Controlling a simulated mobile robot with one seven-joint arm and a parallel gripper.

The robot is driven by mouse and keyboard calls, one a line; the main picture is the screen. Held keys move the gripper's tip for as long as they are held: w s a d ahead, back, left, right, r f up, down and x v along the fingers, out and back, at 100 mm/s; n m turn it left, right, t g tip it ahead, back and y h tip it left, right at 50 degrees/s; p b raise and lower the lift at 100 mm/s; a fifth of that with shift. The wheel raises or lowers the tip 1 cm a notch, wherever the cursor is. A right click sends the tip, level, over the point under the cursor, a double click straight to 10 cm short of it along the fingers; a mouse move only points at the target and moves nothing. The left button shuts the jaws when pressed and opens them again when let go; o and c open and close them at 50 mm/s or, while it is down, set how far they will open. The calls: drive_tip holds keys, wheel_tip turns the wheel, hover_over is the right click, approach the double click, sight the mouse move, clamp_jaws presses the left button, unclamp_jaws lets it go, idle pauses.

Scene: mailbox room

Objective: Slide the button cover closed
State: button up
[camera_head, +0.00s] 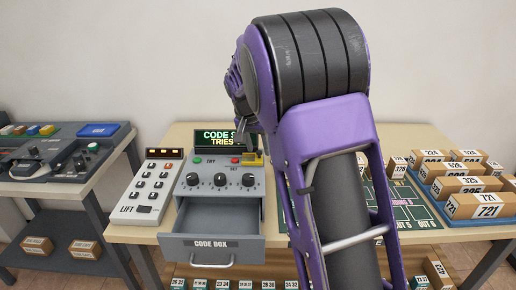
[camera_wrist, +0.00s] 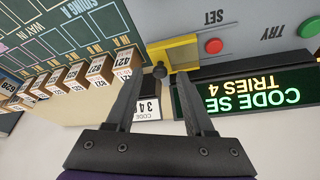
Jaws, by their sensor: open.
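The code box (camera_head: 215,183) is a grey console on the table, with dials and buttons on its sloped top. A yellow cover (camera_wrist: 179,52) sits at its right end, beside the red SET button (camera_wrist: 214,46); in the head view the cover (camera_head: 252,160) shows just below my arm. A small black knob (camera_wrist: 160,72) stands at the cover's edge. My gripper (camera_wrist: 160,78) is open, its fingertips on either side of the knob in the wrist view. I cannot tell whether they touch it. My arm hides most of my gripper in the head view.
A lit display (camera_head: 226,139) reads "CODE S" and "TRIES". The box's drawer (camera_head: 212,247) is pulled out at the front. A lift keypad (camera_head: 149,187) stands at left. Numbered cartons (camera_head: 475,205) fill a blue tray at right. A green sorting board (camera_head: 411,207) lies between.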

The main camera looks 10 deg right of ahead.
drive_tip(key=shift+f, duration=0.15)
clamp_jaws()
drive_tip(key=shift+w, duration=0.1)
idle(1.3)
